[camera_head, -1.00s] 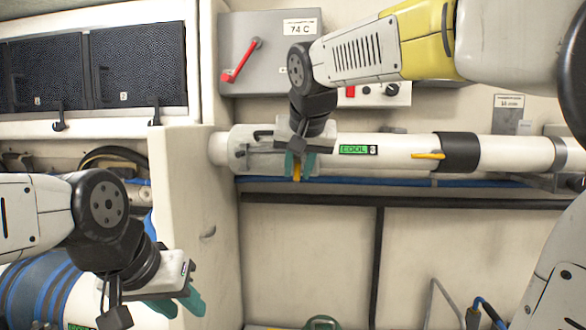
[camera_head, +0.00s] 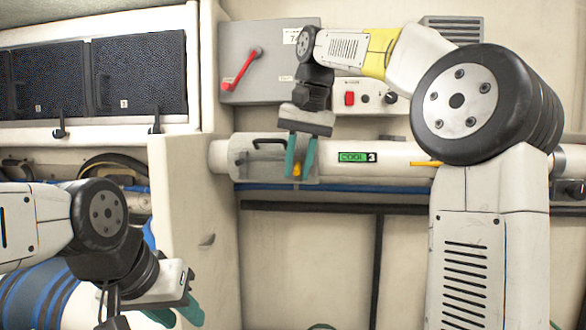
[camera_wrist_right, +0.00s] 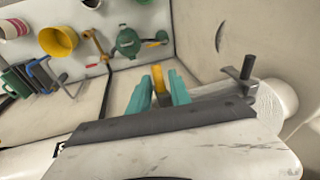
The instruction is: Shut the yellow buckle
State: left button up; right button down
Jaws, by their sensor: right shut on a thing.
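The yellow buckle (camera_head: 297,170) is a small yellow tab at the front of a grey translucent housing around the left part of a white pipe. My right gripper (camera_head: 299,160) points down at it, with its teal fingers on both sides, shut on it. In the right wrist view the buckle (camera_wrist_right: 160,78) stands between the two teal fingertips (camera_wrist_right: 159,90). Its lower end is hidden by the fingers. My left gripper (camera_head: 180,314) is at the lower left, away from the pipe, with its teal fingers apart and empty.
The white pipe (camera_head: 400,155) carries a green label and a second yellow lever (camera_head: 424,163). A grey box with a red handle (camera_head: 240,72) is above. My right arm covers the pipe's right part.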

aim_at(299, 155)
jog(key=shift+w+r, duration=0.15)
dwell(0.3)
jog(key=c, duration=1.5)
grip_release()
jog(key=shift+o, duration=0.2)
jog(key=shift+v, duration=3.85)
